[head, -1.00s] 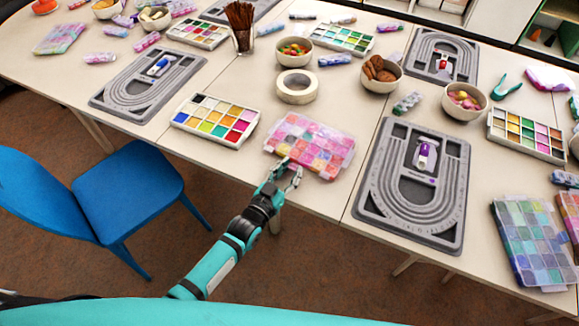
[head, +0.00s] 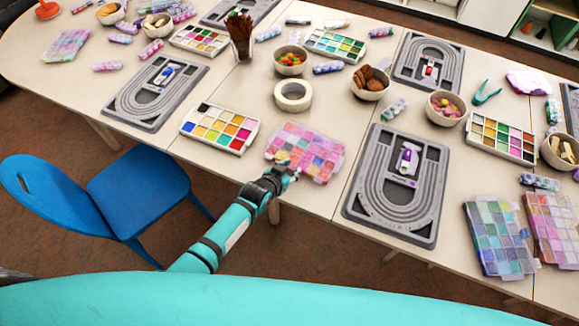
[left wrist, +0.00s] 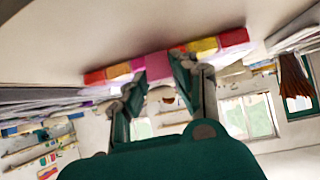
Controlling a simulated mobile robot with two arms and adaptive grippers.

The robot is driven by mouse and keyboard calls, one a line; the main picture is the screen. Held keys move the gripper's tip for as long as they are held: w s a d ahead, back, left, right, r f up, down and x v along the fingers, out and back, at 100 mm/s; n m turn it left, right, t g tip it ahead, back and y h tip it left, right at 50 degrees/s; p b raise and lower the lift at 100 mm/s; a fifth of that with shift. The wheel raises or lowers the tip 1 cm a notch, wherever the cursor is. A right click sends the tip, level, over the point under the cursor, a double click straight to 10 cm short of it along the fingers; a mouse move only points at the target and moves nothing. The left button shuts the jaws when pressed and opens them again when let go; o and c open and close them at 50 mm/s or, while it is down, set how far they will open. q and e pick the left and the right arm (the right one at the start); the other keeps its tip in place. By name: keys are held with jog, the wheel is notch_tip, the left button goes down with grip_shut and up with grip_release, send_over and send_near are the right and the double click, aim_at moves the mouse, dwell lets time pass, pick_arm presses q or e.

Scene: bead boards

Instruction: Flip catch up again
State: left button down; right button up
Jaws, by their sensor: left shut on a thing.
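A clear bead box with pink, red and orange compartments (head: 312,150) lies near the front edge of the table, with its lid down. My left gripper (head: 285,172) is at the box's near left side, at the table edge. In the left wrist view, my left gripper (left wrist: 160,88) has its two fingers against the box's edge (left wrist: 203,46). It is shut on a small part at that edge, seemingly the catch. The fingers hide the catch, so I cannot tell whether it is up or down. My right gripper is not in view.
A colour palette tray (head: 219,128) lies left of the box and a grey bead board (head: 430,185) lies right of it. A tape roll (head: 293,95) is behind it. A blue chair (head: 140,190) stands in front of the table, left of my arm.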

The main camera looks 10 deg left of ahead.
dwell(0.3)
pick_arm(q)
jog(key=c, duration=1)
grip_release()
jog(key=shift+c, duration=0.2)
jog(key=v, duration=1.2)
jog(key=shift+w, duration=0.1)
